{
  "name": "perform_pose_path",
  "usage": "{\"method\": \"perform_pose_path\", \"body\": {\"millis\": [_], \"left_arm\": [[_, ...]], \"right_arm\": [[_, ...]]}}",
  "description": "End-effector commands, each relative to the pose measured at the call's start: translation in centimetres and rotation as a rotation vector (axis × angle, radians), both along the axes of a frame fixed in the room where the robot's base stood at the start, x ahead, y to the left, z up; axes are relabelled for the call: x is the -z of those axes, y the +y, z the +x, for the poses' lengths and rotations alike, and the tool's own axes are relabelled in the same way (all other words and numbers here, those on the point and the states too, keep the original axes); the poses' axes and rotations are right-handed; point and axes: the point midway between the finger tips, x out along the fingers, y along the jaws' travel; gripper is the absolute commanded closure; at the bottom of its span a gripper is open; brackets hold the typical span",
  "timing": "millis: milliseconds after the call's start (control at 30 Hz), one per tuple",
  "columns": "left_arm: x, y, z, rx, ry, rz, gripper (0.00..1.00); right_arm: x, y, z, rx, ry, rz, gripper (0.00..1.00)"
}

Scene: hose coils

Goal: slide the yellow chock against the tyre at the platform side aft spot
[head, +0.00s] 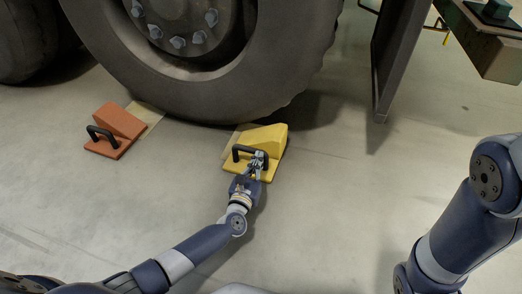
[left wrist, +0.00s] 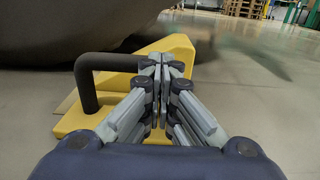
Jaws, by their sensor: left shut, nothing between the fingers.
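The yellow chock (head: 268,138) lies on the floor at the lower right of the big tyre (head: 210,95), its high end toward the tyre. I cannot tell if chock and tyre touch. A black handle (head: 236,152) stands on its low plate. My left gripper (head: 256,163) is shut and empty, at the handle's right side over the low plate. In the left wrist view the yellow chock (left wrist: 178,48) lies just beyond the shut fingers (left wrist: 160,62), and its handle (left wrist: 86,85) is left of them. They hide part of the chock. My right gripper is out of view.
An orange chock (head: 120,122) with a black handle lies left of the tyre's foot. Pale floor patches (head: 150,113) show beside the chocks. A dark flap (head: 392,60) hangs to the right. The floor in front is clear.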

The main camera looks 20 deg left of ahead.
Motion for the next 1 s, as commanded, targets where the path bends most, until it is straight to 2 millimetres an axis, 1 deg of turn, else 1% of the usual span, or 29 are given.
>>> {"method": "perform_pose_path", "body": {"millis": [1000], "left_arm": [[0.0,-0.1,3.1,-0.001,0.000,0.000,1.00]], "right_arm": [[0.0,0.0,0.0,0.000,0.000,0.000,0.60]]}}
